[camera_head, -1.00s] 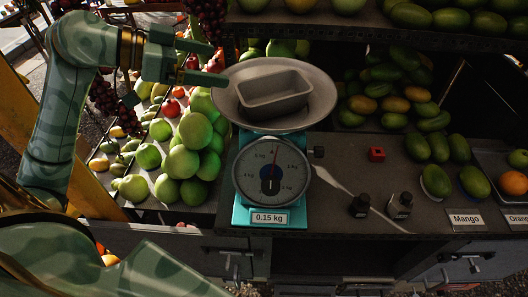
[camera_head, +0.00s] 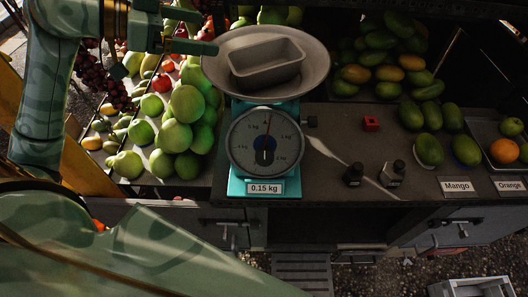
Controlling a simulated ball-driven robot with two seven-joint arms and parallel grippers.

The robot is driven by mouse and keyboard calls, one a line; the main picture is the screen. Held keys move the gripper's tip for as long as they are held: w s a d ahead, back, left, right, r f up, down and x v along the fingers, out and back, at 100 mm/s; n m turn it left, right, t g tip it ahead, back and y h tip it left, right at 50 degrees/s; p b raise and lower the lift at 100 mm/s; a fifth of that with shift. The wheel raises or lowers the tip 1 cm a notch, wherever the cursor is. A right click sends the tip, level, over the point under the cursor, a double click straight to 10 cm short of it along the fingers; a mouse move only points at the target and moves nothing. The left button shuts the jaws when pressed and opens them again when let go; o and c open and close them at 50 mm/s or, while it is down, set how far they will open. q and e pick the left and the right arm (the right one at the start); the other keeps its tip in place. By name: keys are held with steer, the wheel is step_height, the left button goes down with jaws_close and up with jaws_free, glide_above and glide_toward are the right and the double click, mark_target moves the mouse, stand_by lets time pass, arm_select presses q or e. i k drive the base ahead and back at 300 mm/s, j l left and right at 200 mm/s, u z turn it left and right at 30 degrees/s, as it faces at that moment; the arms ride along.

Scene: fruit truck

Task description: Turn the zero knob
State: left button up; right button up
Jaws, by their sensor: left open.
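The teal scale (camera_head: 236,187) stands on the counter with a round dial (camera_head: 247,135) and a label reading 0.15 kg. A small dark knob (camera_head: 311,121) sticks out from its right side, apparently the zero knob. The dial's red needle points near the top. A metal pan (camera_head: 222,72) on top holds an empty grey tray (camera_head: 266,65). My left gripper (camera_head: 203,32) is open and empty at the pan's upper left, on the far side of the scale from the knob. My right gripper is out of view.
Green fruit (camera_head: 187,104) is piled left of the scale. The counter between knob and red block is mostly clear.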

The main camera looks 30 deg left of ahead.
mark_target(265, 155)
steer(key=u, duration=0.85)
